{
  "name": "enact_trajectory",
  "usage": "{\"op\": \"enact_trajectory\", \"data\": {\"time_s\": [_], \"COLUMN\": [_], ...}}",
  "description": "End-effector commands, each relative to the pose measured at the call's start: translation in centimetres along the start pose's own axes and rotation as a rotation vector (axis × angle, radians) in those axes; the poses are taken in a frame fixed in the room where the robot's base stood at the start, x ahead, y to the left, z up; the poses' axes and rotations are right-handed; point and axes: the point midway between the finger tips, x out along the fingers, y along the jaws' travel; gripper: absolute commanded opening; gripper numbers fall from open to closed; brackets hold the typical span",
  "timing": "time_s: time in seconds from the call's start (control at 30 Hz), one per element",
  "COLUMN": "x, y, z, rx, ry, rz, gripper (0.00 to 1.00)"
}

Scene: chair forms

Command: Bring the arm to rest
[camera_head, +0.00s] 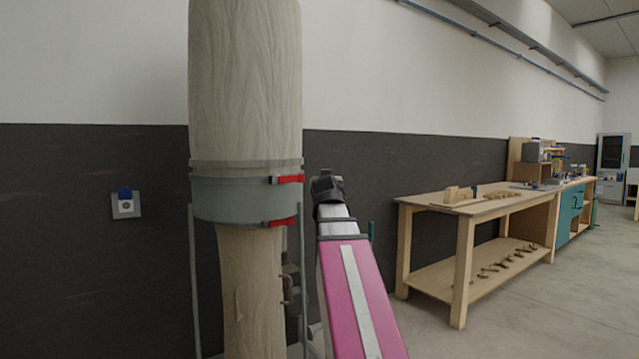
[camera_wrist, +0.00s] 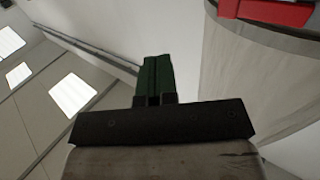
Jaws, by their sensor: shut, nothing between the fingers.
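My gripper (camera_wrist: 158,64) shows in the wrist view as dark green fingers set close together, with nothing between them. They stand out beyond a black bar across a greyish body. The gripper itself cannot be made out clearly there. A red lever (camera_wrist: 265,10) also shows at the top right of the wrist view.
A wooden workbench (camera_head: 440,198) with wooden pieces on top and a lower shelf stands to the right. A cabinet (camera_head: 613,155) is far right. A wall socket (camera_head: 126,205) is on the dark wall at left. Open grey floor (camera_head: 560,300) lies in front of the bench.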

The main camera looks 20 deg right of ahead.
Motion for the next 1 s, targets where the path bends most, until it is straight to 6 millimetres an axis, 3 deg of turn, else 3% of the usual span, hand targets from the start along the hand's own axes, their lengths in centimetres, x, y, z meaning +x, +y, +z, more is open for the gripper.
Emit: {"op": "enact_trajectory", "data": {"time_s": [0.17, 0.7, 0.77, 0.87, 1.0], "x": [-0.8, -0.7, -0.5, -0.1, 0.3], "y": [0.6, 0.4, 0.2, -0.6, -2.0], "z": [0.0, 0.5, 1.4, 4.5, 10.7], "rx": [0.000, -0.001, -0.003, -0.010, -0.025], "ry": [0.000, -0.010, -0.030, -0.092, -0.222], "rz": [0.000, -0.001, -0.003, -0.010, -0.026], "gripper": [0.00, 0.00, 0.00, 0.00, 0.00]}}
